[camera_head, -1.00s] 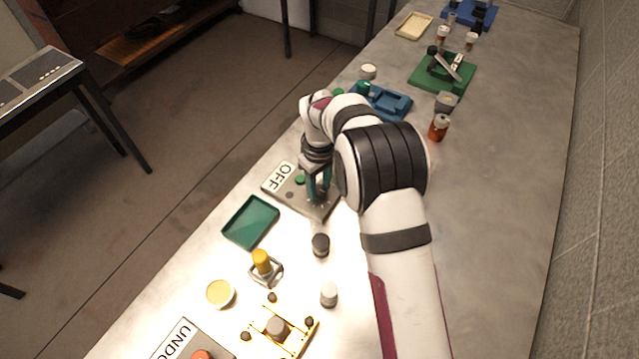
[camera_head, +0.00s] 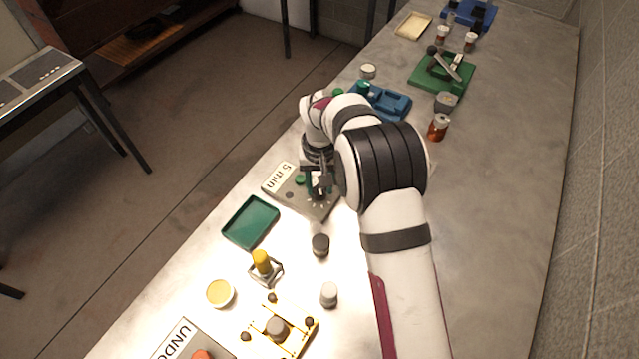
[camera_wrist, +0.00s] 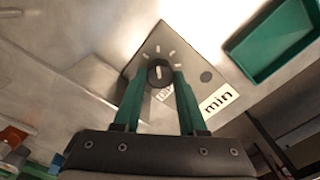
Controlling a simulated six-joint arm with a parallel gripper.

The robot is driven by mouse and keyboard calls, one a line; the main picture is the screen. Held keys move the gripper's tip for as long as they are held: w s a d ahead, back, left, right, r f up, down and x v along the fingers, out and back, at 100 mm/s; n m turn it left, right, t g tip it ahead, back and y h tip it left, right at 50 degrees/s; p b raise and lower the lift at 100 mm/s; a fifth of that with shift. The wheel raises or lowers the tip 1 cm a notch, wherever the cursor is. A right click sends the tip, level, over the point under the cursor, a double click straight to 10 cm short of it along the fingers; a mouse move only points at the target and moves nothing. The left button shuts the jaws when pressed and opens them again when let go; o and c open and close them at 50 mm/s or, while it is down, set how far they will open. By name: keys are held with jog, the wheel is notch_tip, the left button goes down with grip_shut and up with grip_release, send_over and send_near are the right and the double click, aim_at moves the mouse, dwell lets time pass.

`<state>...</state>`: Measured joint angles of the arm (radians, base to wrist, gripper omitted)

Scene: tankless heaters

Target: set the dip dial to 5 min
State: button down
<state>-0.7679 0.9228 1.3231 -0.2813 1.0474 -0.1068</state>
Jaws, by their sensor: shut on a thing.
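The dip dial is a dark round knob (camera_wrist: 160,75) with a pale pointer line, on a grey panel (camera_head: 310,207) with pale tick marks around the knob. In the wrist view the two green fingers of my gripper (camera_wrist: 160,82) are on either side of the knob, shut on it. In the head view my gripper (camera_head: 318,190) is over the panel and partly hides the knob. The white label on the panel (camera_head: 279,177) reads "5 min". In the wrist view the label (camera_wrist: 218,99) shows only "min" clearly.
A green tray (camera_head: 228,232) lies beside the panel. A dark-capped jar (camera_head: 320,245) and a yellow-topped bottle (camera_head: 262,262) stand nearer the front. A blue fixture (camera_head: 395,106) and an orange bottle (camera_head: 438,128) stand beyond my arm. The right of the bench is largely clear.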

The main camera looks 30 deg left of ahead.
jog(key=shift+m, duration=0.4)
jog(key=shift+c, duration=2.3)
grip_release()
jog(key=shift+r, duration=0.1)
notch_tip(320, 180, up, 16)
